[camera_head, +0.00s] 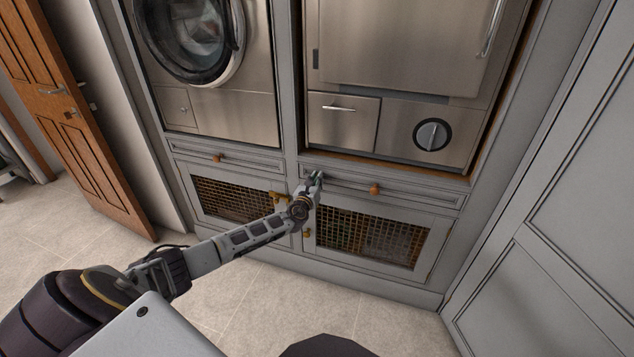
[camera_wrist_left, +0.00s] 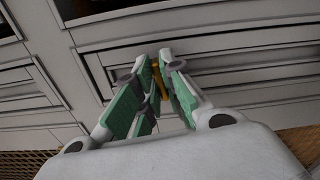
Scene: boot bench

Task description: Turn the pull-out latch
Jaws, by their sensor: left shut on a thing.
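My left gripper (camera_head: 316,178) reaches the left end of the right-hand drawer front (camera_head: 420,194), just above the mesh doors. In the left wrist view my left gripper (camera_wrist_left: 157,75) has its green-padded fingers closed around a small brass piece, the pull-out latch (camera_wrist_left: 158,84). The fingers hide most of the latch, and its turn angle cannot be told. In the head view the latch is hidden by the gripper. My right gripper is not in view.
A brass catch (camera_head: 278,197) sits on the left mesh door beside my forearm. Wooden knobs (camera_head: 375,189) and (camera_head: 218,158) mark the drawers. A washing machine (camera_head: 195,40) and a steel appliance (camera_head: 400,50) stand above. Tall grey panels (camera_head: 560,230) close the right side.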

